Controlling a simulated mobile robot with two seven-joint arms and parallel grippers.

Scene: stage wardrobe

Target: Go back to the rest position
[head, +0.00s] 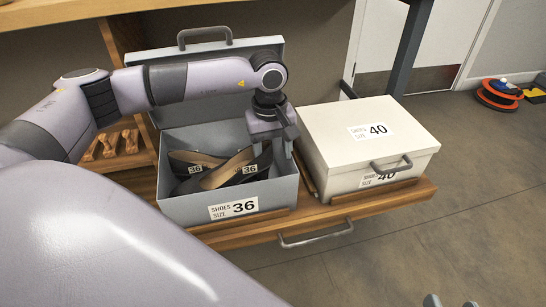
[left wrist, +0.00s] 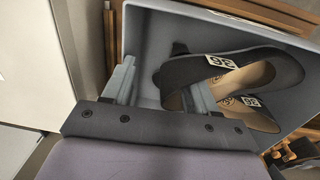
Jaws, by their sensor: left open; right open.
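The grey box (head: 172,208) labelled size 36 stands open on the wooden shelf, its lid (head: 218,52) raised behind it. A pair of dark shoes (head: 212,174) tagged 36 lies inside; they also show in the left wrist view (left wrist: 238,74). My left gripper (head: 279,148) is open and points down at the box's right side, close to the shoes.
A closed white box (head: 330,150) labelled size 40 stands close to the right of the grey box. Both are on a wooden drawer or shelf (head: 255,232) with a metal handle (head: 316,236). A wooden rack (head: 118,145) is at left. Open floor lies right.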

